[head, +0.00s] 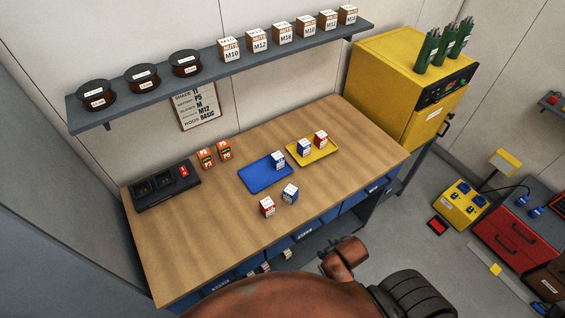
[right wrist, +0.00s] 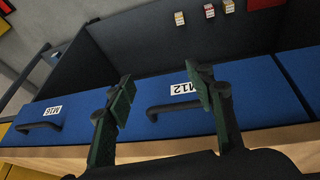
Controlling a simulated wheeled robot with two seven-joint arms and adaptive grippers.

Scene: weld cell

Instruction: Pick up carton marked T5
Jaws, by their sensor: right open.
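Several small cartons stand on the workbench, and I cannot read T5 on any. A red-and-white carton (head: 267,207) and a blue-and-white carton (head: 290,194) stand near the front edge. Another blue-and-white carton (head: 277,161) is on the blue tray (head: 258,178). A blue-and-white carton (head: 304,147) and a red-and-white carton (head: 320,140) are on the yellow tray (head: 325,154). Two orange cartons (head: 205,158) stand at the back. In the right wrist view, my right gripper (right wrist: 163,90) is open and empty before blue bins. Small cartons (right wrist: 209,11) show beyond it. My left gripper is out of view.
The blue bins are marked M12 (right wrist: 250,100) and M16 (right wrist: 50,118). A black device (head: 163,187) sits on the bench's left end. A wall shelf (head: 210,75) with spools and nut cartons hangs above. A yellow cabinet (head: 400,85) stands right. The bench's front left is bare.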

